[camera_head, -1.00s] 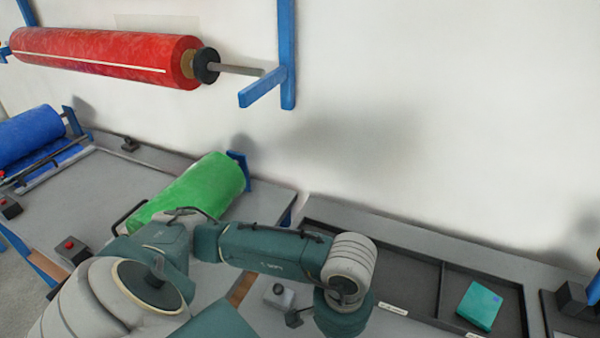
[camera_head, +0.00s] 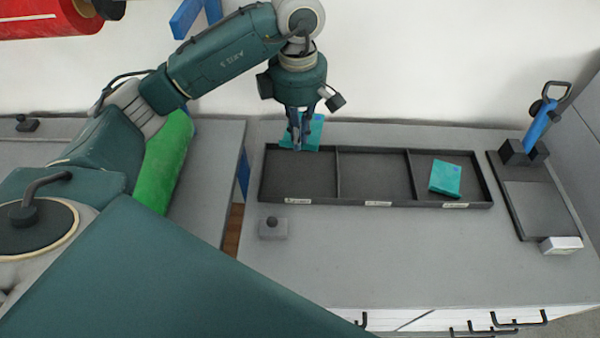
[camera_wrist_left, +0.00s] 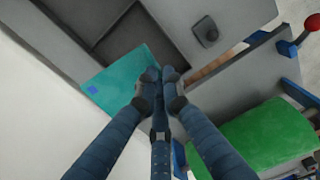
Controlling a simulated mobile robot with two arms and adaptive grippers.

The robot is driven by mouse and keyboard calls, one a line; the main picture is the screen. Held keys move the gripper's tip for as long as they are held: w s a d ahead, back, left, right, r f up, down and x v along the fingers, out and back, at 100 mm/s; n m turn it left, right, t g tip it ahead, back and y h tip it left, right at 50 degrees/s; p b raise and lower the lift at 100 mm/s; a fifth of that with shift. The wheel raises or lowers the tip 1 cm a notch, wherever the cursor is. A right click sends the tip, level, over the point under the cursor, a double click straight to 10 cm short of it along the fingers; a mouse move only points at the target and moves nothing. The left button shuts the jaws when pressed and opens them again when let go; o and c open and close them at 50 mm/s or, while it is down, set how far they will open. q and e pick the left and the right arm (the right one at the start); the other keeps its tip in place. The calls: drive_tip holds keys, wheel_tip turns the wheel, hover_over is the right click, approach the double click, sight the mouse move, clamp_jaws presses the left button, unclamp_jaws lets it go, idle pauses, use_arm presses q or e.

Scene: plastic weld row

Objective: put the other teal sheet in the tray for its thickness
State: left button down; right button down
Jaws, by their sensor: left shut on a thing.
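My left gripper (camera_head: 298,143) is shut on a teal sheet (camera_head: 316,131) and holds it at the back edge of the tray's left compartment. In the left wrist view the held teal sheet (camera_wrist_left: 126,75) has a small blue mark and sticks out from the closed fingertips (camera_wrist_left: 160,78). The black tray (camera_head: 338,203) has three compartments with a label on the front of each. Another teal sheet (camera_head: 445,178) lies in the right compartment. The left and middle compartments look empty. The label writing is too small to read. My right gripper is not in view.
A small grey box with a knob (camera_head: 273,228) stands in front of the tray's left end. A black-based device with a blue lever (camera_head: 538,126) stands right of the tray. A green roll (camera_head: 163,160) lies to the left. The bench front (camera_head: 400,255) is clear.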

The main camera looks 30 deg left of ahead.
use_arm(q)
drive_tip(key=shift+w+a+r+n, duration=0.2)
drive_tip(key=shift+w+r+n, duration=0.1)
drive_tip(key=shift+r+n, duration=0.45)
wheel_tip(320, 180, down, 15)
drive_tip(key=p, duration=0.3)
drive_tip(key=shift+r, duration=0.15)
wheel_tip(320, 180, down, 5)
drive_tip(key=shift+r+p, duration=0.1)
drive_tip(key=shift+p, duration=0.65)
drive_tip(key=shift+f, duration=0.2)
drive_tip(key=shift+f, duration=0.2)
drive_tip(key=c, duration=2.2)
unclamp_jaws()
drive_tip(key=shift+r, duration=0.1)
